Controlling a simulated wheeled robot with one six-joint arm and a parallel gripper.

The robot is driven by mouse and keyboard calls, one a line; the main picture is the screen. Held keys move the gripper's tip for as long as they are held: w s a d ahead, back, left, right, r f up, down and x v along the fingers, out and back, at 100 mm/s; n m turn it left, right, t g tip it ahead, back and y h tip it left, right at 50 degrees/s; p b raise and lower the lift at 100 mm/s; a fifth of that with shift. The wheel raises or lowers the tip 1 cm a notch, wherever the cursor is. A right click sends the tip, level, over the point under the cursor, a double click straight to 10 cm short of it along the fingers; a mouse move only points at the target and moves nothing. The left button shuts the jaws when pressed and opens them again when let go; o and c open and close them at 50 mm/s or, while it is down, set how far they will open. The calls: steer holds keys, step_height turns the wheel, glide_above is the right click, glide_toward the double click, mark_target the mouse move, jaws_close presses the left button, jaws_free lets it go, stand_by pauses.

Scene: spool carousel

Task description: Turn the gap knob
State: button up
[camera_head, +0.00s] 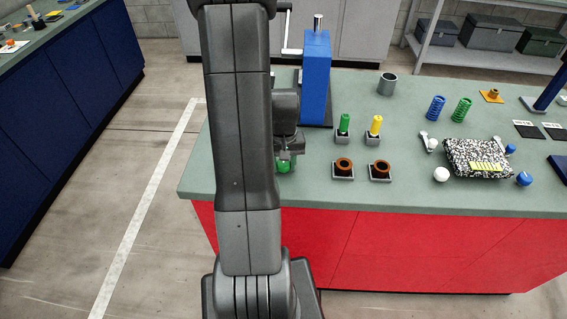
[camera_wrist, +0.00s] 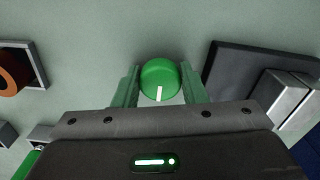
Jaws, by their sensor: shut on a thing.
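The gap knob (camera_wrist: 158,74) is a round green knob with a white pointer line, seen between my fingers in the wrist view. The line points toward my gripper, at the bottom of the picture. My gripper (camera_wrist: 160,90) is shut on the knob, one finger on each side. In the head view the green knob (camera_head: 283,167) shows low beside my arm, near the left end of the green bench top. My arm hides part of the gripper and the area around it there.
A blue press-like column (camera_head: 316,80) stands behind my gripper; its dark base plate (camera_wrist: 240,75) lies right of the knob in the wrist view. Two brown rings (camera_head: 344,165) in square holders sit to the right. Green and yellow pegs (camera_head: 375,126) stand behind them.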

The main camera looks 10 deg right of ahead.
mark_target(283, 163)
steer(key=shift+m, duration=0.3)
steer(key=m+b, duration=0.2)
steer(key=m, duration=0.1)
steer(key=shift+f, duration=0.1)
steer(key=shift+m+b, duration=0.85)
steer(key=shift+m, duration=1.65)
steer(key=o, duration=1)
steer(key=shift+r, duration=0.25)
step_height(283, 163, up, 14)
steer(key=shift+f+b, duration=0.2)
steer(key=shift+b, duration=0.1)
